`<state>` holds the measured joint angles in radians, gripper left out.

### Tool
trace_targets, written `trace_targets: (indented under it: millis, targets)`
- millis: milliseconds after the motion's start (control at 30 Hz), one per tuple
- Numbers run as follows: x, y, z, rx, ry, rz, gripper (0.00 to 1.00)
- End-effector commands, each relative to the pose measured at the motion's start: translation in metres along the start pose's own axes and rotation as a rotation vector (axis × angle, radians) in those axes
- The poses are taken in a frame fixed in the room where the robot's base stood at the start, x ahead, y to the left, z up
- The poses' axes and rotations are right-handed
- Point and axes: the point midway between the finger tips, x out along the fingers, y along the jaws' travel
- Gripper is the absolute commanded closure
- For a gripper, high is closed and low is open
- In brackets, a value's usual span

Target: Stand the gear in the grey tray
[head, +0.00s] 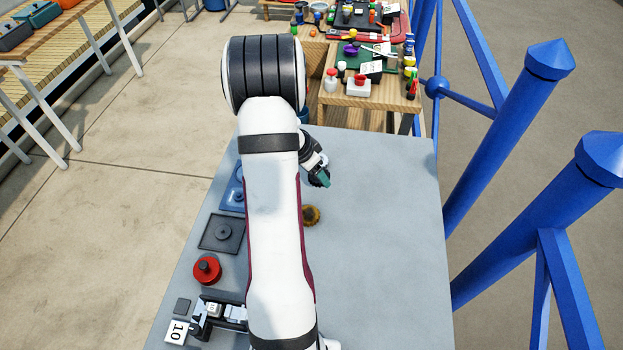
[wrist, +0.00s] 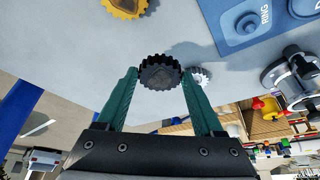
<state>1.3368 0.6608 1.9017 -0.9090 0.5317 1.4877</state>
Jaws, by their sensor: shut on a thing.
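My gripper (wrist: 159,76) has green fingers and is shut on a dark toothed gear (wrist: 160,66) in the wrist view, its flat face toward the camera. In the head view my gripper (head: 323,179) hangs over the table right of my arm, with the dark gear partly hidden at it. The grey tray (head: 207,241) is square and dark, left of my arm, with a round dark piece at its middle. My gripper is apart from it, to the right and farther back.
A gold gear (head: 311,215) lies on the table beside my arm. A pale gear (wrist: 202,80) shows behind my gripper. A blue tray (wrist: 235,38) carries the word RING. A red knobbed piece (head: 207,270) stands nearer, left. The table's right half is clear; blue posts (head: 500,140) stand beyond it.

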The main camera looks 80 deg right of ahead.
Motion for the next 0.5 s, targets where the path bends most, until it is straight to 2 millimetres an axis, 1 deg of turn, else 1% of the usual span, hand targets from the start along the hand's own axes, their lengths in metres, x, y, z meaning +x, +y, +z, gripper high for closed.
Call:
trace_targets:
  millis: [100, 300, 400, 500]
  targets:
    - [-0.012, 0.027, -0.013, 0.006, 0.001, 0.001, 0.97]
    - [-0.034, 0.073, -0.036, 0.006, 0.002, 0.000, 0.97]
    - [-0.041, 0.089, -0.044, 0.004, 0.001, 0.000, 0.97]
    - [-0.046, 0.094, -0.046, 0.001, 0.000, -0.001, 0.97]
